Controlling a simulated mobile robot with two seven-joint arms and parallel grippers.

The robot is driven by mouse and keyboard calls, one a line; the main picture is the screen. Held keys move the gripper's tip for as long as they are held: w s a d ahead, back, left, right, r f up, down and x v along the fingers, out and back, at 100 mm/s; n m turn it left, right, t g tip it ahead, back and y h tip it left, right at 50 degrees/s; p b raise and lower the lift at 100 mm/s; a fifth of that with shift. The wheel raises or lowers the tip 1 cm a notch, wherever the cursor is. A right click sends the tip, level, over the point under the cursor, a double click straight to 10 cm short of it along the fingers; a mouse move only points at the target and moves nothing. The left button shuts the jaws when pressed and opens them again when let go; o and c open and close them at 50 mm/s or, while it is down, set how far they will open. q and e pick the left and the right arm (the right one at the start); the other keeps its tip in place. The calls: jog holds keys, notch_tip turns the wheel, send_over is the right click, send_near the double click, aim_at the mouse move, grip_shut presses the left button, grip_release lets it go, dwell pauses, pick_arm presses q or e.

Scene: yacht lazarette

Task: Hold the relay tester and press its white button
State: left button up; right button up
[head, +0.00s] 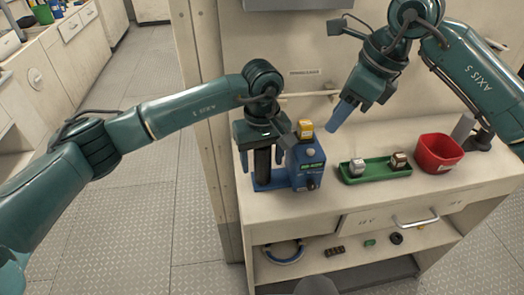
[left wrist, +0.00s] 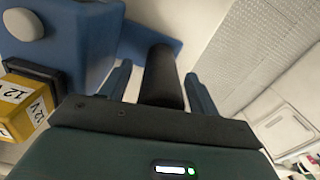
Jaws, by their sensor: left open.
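The relay tester (head: 308,168) is a blue unit standing on the bench, with a black upright handle (head: 262,165) on its left side. A yellow relay (head: 305,127) sits on its top; in the left wrist view this relay (left wrist: 22,105) reads 12 V.
A green tray (head: 373,177) with two small relays stands right of the tester. A red bin (head: 438,153) stands further right. The shelf below (head: 345,258) holds a coiled blue cable and small parts. The bench front between tester and tray is clear.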

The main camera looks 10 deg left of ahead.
pick_arm(q)
jog(key=c, duration=1.3)
pick_arm(e)
grip_shut()
dwell(1.3)
